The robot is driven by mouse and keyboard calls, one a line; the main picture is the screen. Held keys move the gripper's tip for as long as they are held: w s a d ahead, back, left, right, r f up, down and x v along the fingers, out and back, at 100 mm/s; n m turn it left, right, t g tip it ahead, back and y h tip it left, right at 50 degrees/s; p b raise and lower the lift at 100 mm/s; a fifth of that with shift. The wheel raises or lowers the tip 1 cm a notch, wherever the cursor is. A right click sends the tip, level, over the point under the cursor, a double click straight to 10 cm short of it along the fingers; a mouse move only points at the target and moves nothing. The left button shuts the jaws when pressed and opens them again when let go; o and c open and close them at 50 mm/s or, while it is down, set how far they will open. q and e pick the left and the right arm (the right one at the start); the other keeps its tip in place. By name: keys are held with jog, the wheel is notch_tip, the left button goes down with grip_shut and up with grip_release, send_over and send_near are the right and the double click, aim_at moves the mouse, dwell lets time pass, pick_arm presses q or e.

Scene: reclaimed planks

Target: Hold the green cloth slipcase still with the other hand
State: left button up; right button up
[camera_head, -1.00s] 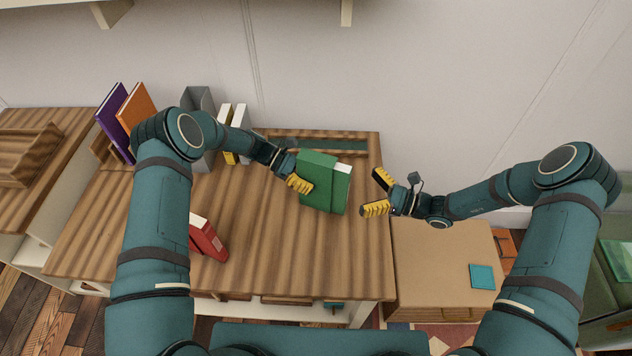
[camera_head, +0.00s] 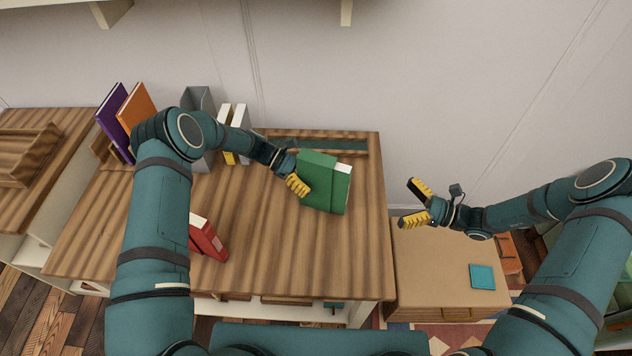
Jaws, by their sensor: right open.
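The green cloth slipcase (camera_head: 322,186) stands on the wooden desk near its right end, with a white edge of pages or a book showing at its right side. My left gripper (camera_head: 298,186) is at the slipcase's left side, with its yellow finger against the front face. The other finger is hidden behind the slipcase, so I cannot tell whether it grips or only touches. My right gripper (camera_head: 414,203) is open and empty, to the right of the slipcase and apart from it, above the cardboard box.
A red book (camera_head: 208,240) stands at the desk's front. Purple (camera_head: 115,122) and orange (camera_head: 136,106) books, a grey file holder (camera_head: 197,100) and white binders are at the back left. A cardboard box (camera_head: 435,260) with a teal square (camera_head: 482,277) stands right of the desk (camera_head: 270,245).

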pick_arm(q)
jog(key=shift+o, duration=0.8)
jog(key=b+v, duration=0.2)
jog(key=v, duration=0.5)
jog(key=shift+o, duration=1)
jog(key=v, duration=1.2)
jog(key=shift+r, duration=0.1)
